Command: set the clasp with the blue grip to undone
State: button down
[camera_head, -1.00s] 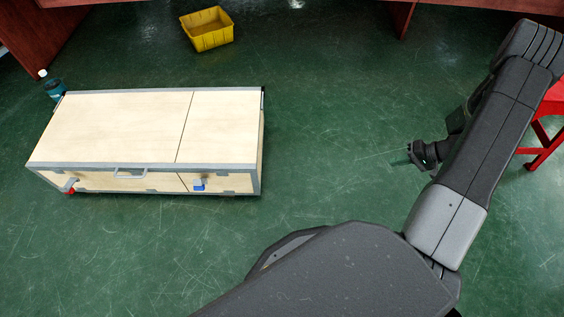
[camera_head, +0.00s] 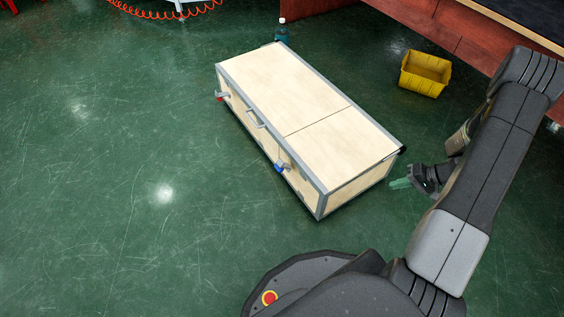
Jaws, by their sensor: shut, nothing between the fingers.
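A pale wooden case (camera_head: 340,140) with grey metal edges lies on the green floor in the head view. The clasp with the blue grip (camera_head: 279,168) is on its long front side, toward the near right end. A second clasp with a red grip (camera_head: 220,98) is on the same side, toward the far left end. I cannot tell how either clasp is set. My gripper (camera_head: 401,183) is shut and empty, beyond the right end of the case. It is apart from the blue clasp, with the case's near corner between them.
A grey handle (camera_head: 256,119) sits between the clasps. A bottle (camera_head: 281,31) stands behind the case's far end. A yellow bin (camera_head: 425,73) is on the floor near a red-brown bench (camera_head: 450,38). The floor at left is clear.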

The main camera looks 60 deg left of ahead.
aim_at(280, 166)
jog(key=i+j+u, duration=0.1)
jog(key=u, duration=0.3)
jog(key=i+u, duration=0.5)
jog(key=u, duration=0.35)
jog(key=i+l+u, duration=0.1)
jog(key=u, duration=0.3)
jog(key=i+l, duration=0.05)
jog(key=i, duration=0.05)
